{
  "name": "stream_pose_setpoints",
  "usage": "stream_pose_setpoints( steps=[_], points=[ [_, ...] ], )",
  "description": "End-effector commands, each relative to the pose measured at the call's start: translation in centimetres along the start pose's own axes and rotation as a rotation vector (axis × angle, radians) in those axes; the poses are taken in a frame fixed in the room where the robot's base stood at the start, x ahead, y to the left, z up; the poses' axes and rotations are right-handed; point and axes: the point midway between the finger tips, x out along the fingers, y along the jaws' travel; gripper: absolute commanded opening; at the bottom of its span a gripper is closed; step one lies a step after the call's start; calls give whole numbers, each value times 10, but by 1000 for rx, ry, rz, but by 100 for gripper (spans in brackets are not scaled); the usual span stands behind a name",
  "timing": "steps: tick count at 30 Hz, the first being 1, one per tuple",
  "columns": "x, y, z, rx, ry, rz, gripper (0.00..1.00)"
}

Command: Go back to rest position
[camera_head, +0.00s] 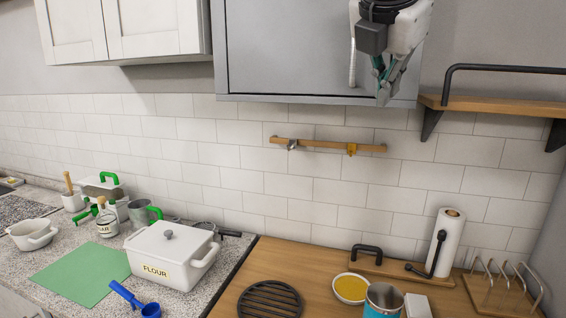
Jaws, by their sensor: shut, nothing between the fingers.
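My gripper (383,97) hangs at the upper right of the head view, in front of the grey cabinet. Its fingers point down and are together, with nothing held. It is well above the counter and apart from everything on it.
Below are a wooden counter (240,280) with a trivet (270,299), a yellow-filled bowl (350,288), a metal cup (384,298), a paper roll (450,240) and a rack (505,283). A flour pot (170,255) stands left. A wall shelf (510,104) is right of my gripper.

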Motion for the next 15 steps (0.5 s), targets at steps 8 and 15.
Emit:
stream_pose_setpoints(
  steps=[8, 15],
  points=[
    [29, -86, -59, 752, 113, -61, 0],
    [55, -155, -121, 1439, 185, -171, 0]
  ],
)
